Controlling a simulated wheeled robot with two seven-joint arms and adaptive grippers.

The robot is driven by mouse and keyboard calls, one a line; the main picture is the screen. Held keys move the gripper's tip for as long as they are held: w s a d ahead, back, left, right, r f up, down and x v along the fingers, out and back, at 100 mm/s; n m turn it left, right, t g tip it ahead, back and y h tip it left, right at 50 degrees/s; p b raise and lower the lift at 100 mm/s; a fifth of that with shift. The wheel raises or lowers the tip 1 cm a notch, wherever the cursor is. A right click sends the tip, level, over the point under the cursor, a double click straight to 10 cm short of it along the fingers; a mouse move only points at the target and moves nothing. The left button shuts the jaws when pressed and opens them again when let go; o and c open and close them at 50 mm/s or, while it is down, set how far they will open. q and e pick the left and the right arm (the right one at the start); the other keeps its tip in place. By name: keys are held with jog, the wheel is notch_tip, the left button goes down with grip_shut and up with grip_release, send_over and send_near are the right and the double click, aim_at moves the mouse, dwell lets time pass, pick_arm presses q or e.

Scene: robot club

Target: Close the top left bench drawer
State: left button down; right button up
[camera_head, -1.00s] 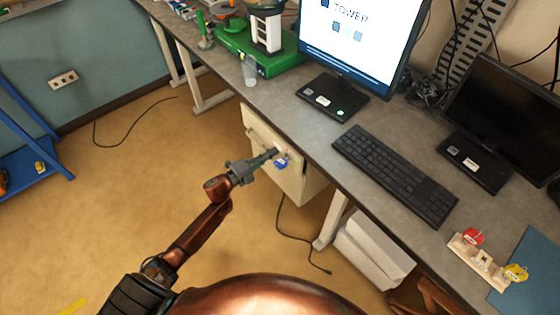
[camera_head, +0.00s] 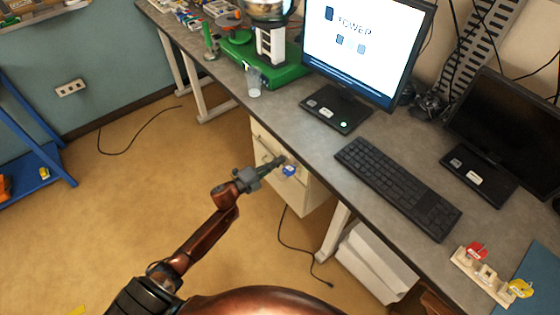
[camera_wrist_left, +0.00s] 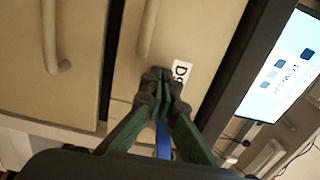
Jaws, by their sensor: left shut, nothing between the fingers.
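The cream drawer unit (camera_head: 301,200) stands under the bench. Its top drawer front (camera_wrist_left: 207,30) lies beside the dark bench edge in the left wrist view and carries a bar handle (camera_wrist_left: 149,25) and a white label (camera_wrist_left: 181,72). My left gripper (camera_head: 281,161) is shut and empty, with its fingertips (camera_wrist_left: 163,78) at this front, next to the label. Contact cannot be made out for certain. A small blue item (camera_head: 289,171) shows beside the fingertips and partly behind them in the left wrist view (camera_wrist_left: 163,141). Whether the drawer is flush is unclear. My right gripper is out of view.
The bench top (camera_head: 300,125) overhangs the drawers and holds a lit monitor (camera_head: 365,50), a keyboard (camera_head: 395,185) and a green machine (camera_head: 265,70). A bench leg (camera_head: 333,232) and white boxes (camera_head: 372,265) stand to the right. A cable (camera_head: 285,245) lies on otherwise open floor.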

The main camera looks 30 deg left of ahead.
pick_arm(q)
jog(key=p+v, duration=0.1)
jog(key=v, duration=1.2)
jog(key=s+a+f+n+g+y, duration=0.1)
jog(key=s+a+f+n+y, duration=0.15)
jog(key=f, duration=0.45)
jog(key=s+a+f+n+g+y+p, duration=0.1)
jog(key=s+a+f+n, duration=0.15)
jog(key=f, duration=0.45)
jog(key=s+a+f+n+g+y, duration=0.1)
jog(key=s+f+n+y, duration=0.1)
jog(key=f+n, duration=0.35)
jog(key=s+f+n+g+y+p, duration=0.1)
jog(key=s+f+n+g+y, duration=0.15)
jog(key=s+f, duration=1.1)
jog(key=s+d+f+n+g, duration=0.2)
jog(key=s+f+n+g, duration=0.1)
jog(key=s+f, duration=0.55)
jog(key=s+d+f+n+g, duration=0.2)
jog(key=s+f+g, duration=0.1)
jog(key=s+f, duration=0.55)
jog(key=s+d+f+n+g, duration=0.1)
jog(key=s+d+g, duration=0.1)
jog(key=s, duration=0.8)
jog(key=s+d+f+n+g+p, duration=0.1)
jog(key=s+d, duration=0.4)
jog(key=s, duration=0.5)
jog(key=shift+f+n+g, duration=0.7)
jog(key=shift+f+g, duration=0.05)
jog(key=shift+f, duration=0.05)
